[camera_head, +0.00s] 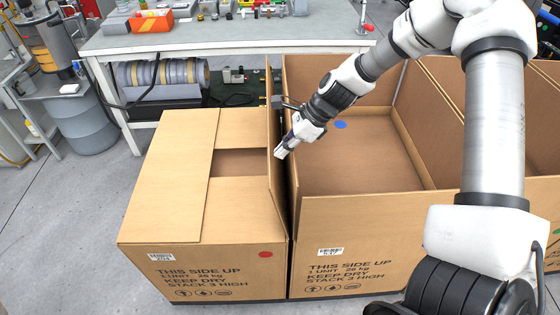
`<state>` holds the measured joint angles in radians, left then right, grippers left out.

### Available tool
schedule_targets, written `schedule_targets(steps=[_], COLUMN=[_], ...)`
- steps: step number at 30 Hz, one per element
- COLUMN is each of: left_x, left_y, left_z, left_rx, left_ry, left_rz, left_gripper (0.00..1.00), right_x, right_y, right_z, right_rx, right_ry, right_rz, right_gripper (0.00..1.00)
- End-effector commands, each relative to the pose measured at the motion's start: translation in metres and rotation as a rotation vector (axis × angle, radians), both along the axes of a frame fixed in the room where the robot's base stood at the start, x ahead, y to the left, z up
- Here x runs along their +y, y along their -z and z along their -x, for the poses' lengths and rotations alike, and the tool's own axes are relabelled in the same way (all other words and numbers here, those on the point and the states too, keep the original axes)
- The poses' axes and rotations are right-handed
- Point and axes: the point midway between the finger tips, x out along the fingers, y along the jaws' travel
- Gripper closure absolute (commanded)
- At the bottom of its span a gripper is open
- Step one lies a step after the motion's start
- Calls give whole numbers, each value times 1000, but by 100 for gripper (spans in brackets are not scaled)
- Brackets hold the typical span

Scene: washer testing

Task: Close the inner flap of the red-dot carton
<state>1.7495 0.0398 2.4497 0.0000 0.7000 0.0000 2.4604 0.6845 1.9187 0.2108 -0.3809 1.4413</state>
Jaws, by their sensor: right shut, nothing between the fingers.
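The red-dot carton (220,270) stands on the left of the carton row, with its red dot (265,254) on the front face. Its left flap (172,170) lies folded flat over the top, and a far flap and a near flap also lie flat, with a dark gap (240,163) between them. Its right flap (273,120) stands upright beside the neighbouring carton. My right gripper (282,152) is shut and empty, at the right flap's upright panel; I cannot tell whether it touches. My left gripper is not in view.
An open blue-dot carton (360,235) stands close against the right side, its blue dot (340,125) inside. More cartons stand farther right. A grey workbench (230,35) with tools is behind. Grey floor (70,220) is free at left.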

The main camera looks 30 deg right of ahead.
Motion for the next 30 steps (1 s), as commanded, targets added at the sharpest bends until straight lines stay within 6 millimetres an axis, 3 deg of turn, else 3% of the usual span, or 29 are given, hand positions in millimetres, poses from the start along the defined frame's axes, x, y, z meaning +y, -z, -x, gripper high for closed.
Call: schedule_targets(steps=[3,19,26,30], left_x=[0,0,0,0], left_y=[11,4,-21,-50], left_z=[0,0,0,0], left_rx=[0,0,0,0], left_ry=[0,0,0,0], left_rz=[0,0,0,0], left_gripper=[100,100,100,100], right_x=[5,9,22,38], right_y=[11,9,6,7], right_z=[-3,-5,-13,-22], right_rx=[-1,7,49,95], right_ry=[0,-2,-5,-9], right_rz=[2,13,80,159], right_gripper=[100,100,100,100])
